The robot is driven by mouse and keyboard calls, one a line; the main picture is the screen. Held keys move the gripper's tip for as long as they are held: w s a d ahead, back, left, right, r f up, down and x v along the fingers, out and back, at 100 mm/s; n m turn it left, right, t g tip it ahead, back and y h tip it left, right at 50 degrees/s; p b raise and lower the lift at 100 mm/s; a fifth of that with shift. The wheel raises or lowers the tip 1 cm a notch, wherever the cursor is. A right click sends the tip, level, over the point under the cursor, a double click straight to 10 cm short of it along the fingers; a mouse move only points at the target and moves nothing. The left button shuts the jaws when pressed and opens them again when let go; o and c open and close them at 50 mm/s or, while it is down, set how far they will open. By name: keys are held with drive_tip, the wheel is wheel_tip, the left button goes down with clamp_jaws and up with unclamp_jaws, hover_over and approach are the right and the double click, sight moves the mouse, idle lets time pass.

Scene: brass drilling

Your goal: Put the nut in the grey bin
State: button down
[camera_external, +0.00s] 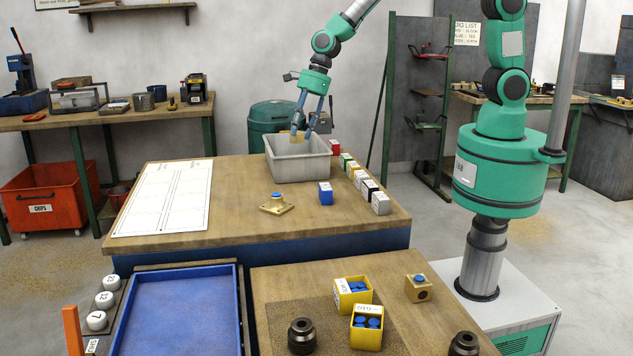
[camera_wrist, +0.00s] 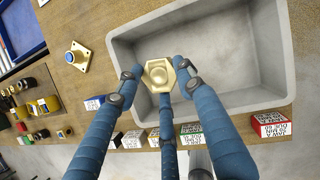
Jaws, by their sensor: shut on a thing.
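The grey bin (camera_external: 298,168) stands at the back edge of the wooden table. In the wrist view its grey wall (camera_wrist: 245,40) surrounds the area under my gripper. The brass hexagonal nut (camera_wrist: 158,75) is held between the blue fingers of my gripper (camera_wrist: 155,82). In the external view my gripper (camera_external: 304,128) points down over the bin, with the nut (camera_external: 297,138) showing as a small brass piece at its fingertips. The nut appears to be above the bin floor; its exact height is hard to tell. The bin interior that shows is otherwise empty.
A row of coloured blocks (camera_external: 360,179) runs along the table's right side, beside the bin. A blue block (camera_external: 325,194) and a brass flange with a blue plug (camera_external: 277,204) stand in front. A white printed sheet (camera_external: 163,198) lies at the left.

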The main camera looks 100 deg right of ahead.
idle(0.4)
drive_tip(key=shift+f+b, duration=0.85)
drive_tip(key=shift+f, duration=2.25)
drive_tip(key=shift+f+b, duration=0.6)
drive_tip(key=shift+f, duration=1.3)
drive_tip(key=c, duration=1.4)
unclamp_jaws()
drive_tip(key=shift+f, duration=0.15)
drive_tip(key=p+v, duration=0.3)
drive_tip(key=v, duration=0.9)
